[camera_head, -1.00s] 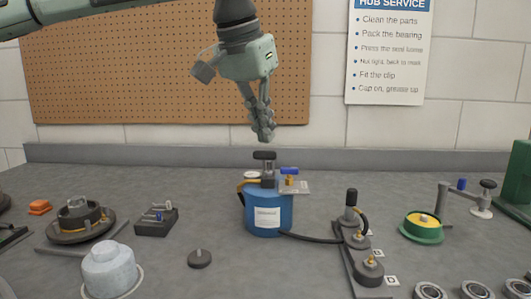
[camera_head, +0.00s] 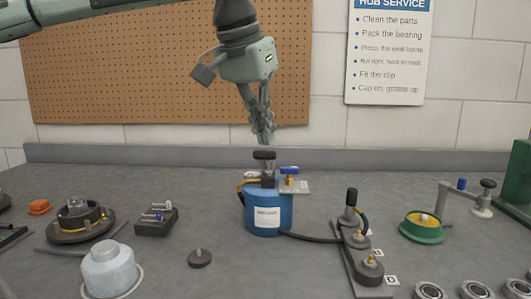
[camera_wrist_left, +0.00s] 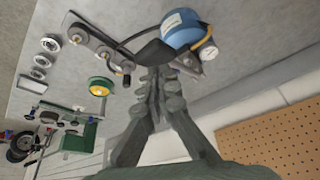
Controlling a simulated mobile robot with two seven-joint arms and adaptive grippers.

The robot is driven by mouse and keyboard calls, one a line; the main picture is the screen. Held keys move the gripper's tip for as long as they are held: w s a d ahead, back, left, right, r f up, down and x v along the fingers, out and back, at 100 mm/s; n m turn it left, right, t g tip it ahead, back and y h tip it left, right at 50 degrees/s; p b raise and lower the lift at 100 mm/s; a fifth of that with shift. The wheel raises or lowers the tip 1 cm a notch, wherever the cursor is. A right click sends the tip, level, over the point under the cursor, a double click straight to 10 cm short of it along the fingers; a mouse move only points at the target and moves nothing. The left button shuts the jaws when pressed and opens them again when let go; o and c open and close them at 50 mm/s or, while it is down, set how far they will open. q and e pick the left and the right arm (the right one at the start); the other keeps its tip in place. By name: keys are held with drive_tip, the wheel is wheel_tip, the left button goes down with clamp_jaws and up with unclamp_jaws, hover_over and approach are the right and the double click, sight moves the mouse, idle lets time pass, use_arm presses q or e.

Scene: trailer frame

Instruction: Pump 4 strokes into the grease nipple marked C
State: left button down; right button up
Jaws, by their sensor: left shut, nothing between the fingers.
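The blue grease pump (camera_head: 268,215) stands on the bench with a black handle (camera_head: 264,155) on top. My left gripper (camera_head: 263,141) is shut and empty, pointing down just above this handle. In the left wrist view its fingertips (camera_wrist_left: 154,76) overlap the handle (camera_wrist_left: 153,52); I cannot tell if they touch. A black hose (camera_head: 310,239) runs from the pump to a dark nipple strip (camera_head: 350,262) on the right. A black-gripped coupler (camera_head: 351,205) stands upright at the strip's far end. Two brass nipples show nearer; the front label (camera_head: 392,280) reads D. Another label (camera_head: 378,253) is too small to read. My right gripper is out of view.
A green-rimmed dish (camera_head: 421,226) and a crank stand (camera_head: 463,199) are at the right. A hub (camera_head: 80,221), a dark block (camera_head: 156,221) and a grey cylinder (camera_head: 108,270) are at the left.

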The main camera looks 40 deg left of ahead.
sight(261, 153)
use_arm(q)
drive_tip(key=shift+f, duration=0.65)
drive_tip(key=shift+s+d+f+b, duration=0.1)
drive_tip(key=shift+s+f+b, duration=0.1)
drive_tip(key=shift+f, duration=0.3)
drive_tip(key=shift+s+d+f+b, duration=0.1)
drive_tip(key=shift+s+f+b, duration=0.1)
drive_tip(key=shift+f, duration=0.45)
drive_tip(key=shift+s+d+f+b, duration=0.15)
drive_tip(key=shift+f+b, duration=0.15)
drive_tip(key=shift+f, duration=0.85)
drive_tip(key=shift+f, duration=1.1)
drive_tip(key=shift+f+b, duration=0.1)
drive_tip(key=shift+b, duration=0.2)
